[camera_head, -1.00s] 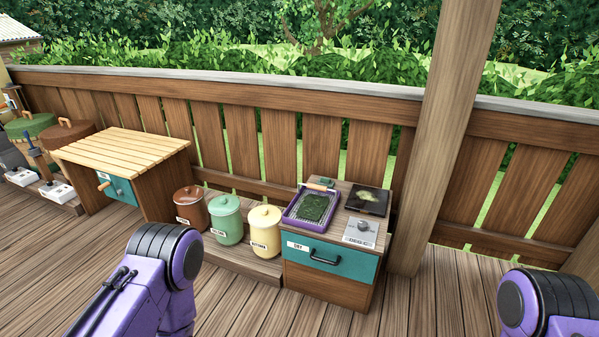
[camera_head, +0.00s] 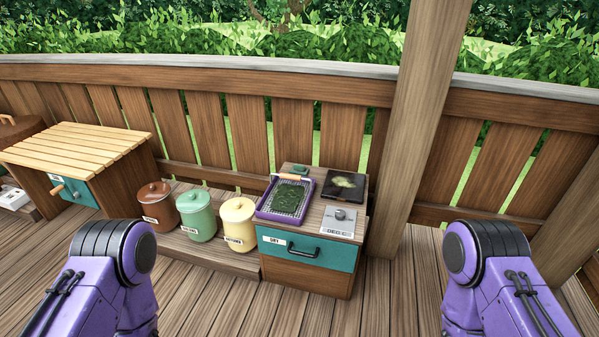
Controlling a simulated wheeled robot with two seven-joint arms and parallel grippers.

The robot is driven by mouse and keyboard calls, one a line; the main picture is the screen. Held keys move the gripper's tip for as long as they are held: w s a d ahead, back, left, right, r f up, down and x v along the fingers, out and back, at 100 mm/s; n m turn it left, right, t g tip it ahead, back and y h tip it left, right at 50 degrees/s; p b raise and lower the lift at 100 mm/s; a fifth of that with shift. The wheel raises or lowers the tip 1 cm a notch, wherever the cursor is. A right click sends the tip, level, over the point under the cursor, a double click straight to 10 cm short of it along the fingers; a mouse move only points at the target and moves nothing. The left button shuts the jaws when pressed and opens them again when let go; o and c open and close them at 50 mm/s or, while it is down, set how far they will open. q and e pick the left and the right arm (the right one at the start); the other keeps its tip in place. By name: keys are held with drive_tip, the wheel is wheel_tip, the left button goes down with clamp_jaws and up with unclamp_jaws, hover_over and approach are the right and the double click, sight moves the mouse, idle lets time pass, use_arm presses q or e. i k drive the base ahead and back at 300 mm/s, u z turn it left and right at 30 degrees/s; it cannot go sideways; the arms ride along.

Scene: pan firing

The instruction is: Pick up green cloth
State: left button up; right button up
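A small dark green folded piece (camera_head: 300,170), which looks like the green cloth, lies at the back of the cabinet top, behind a purple-rimmed tray (camera_head: 262,212). It is small in the picture, and the tray's wooden handle (camera_head: 290,177) partly overlaps it. The tray holds dark green leaf-like matter. Neither gripper shows; only purple and black links of my two arms are in view at the lower left and lower right, well short of the cabinet.
The cabinet has a teal drawer (camera_head: 332,255), a dark square plate (camera_head: 344,185) and a white dial unit (camera_head: 338,221). Brown (camera_head: 157,208), green (camera_head: 196,218) and yellow (camera_head: 238,228) canisters stand left of it. A post (camera_head: 415,130) rises at right. A slatted table (camera_head: 75,147) stands further left.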

sight(298, 170)
drive_tip(key=u, duration=1.6)
drive_tip(key=i, duration=2.45)
drive_tip(key=z, duration=3.35)
